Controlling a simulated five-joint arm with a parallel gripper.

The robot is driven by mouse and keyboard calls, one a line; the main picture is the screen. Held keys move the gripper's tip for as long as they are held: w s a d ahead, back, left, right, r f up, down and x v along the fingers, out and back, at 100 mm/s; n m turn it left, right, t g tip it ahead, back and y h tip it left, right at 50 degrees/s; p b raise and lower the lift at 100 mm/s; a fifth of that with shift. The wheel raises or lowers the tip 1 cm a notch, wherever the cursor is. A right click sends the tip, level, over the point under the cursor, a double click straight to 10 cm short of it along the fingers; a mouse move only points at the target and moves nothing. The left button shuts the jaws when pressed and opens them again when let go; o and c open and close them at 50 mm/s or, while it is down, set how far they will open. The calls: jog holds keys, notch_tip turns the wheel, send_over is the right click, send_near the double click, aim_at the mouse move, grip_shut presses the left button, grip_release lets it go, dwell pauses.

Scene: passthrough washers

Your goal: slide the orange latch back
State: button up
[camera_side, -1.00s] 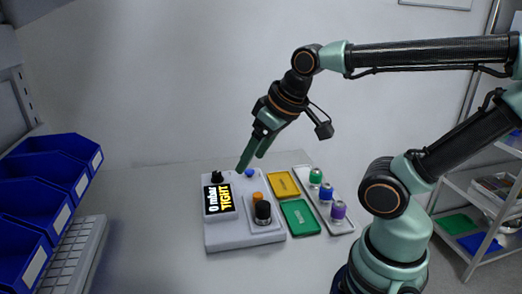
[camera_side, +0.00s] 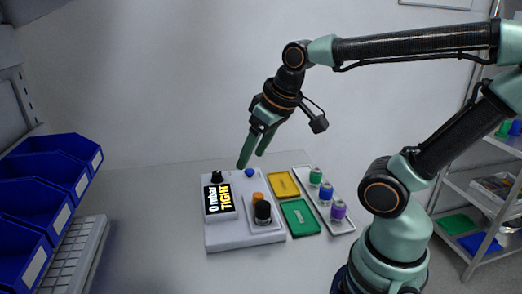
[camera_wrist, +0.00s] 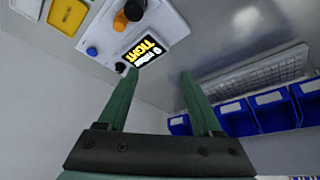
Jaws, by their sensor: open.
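The orange latch (camera_side: 258,197) is a small orange piece on top of a white device (camera_side: 232,242), right behind a black cylinder (camera_side: 263,212). In the wrist view the orange latch (camera_wrist: 120,21) shows at the top, next to the black cylinder (camera_wrist: 135,9). My gripper (camera_side: 249,160) hangs above the back part of the device, apart from the latch, with its green fingers pointing down. In the wrist view my gripper (camera_wrist: 158,73) has its fingers spread with nothing between them.
The device has a screen (camera_side: 218,199) reading "0 mbar TIGHT", a black knob (camera_side: 216,177) and a blue button (camera_side: 249,173). To the right lie a yellow tray (camera_side: 284,185), a green tray (camera_side: 299,217) and a white tray of capped vials (camera_side: 338,228). Blue bins (camera_side: 60,160) stand left.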

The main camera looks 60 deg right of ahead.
jog(key=w+d+f+m+g, duration=0.2)
jog(key=w+d+f+g, duration=0.15)
jog(key=d, duration=0.25)
jog(key=m+g, duration=0.1)
jog(key=g, duration=0.1)
send_over(260, 194)
notch_tip(260, 194, down, 3)
jog(key=shift+t, duration=0.25)
jog(key=f, duration=1.2)
jog(key=shift+w+a, duration=0.1)
jog(key=shift+w, duration=0.1)
grip_shut()
jog(key=shift+s, duration=0.15)
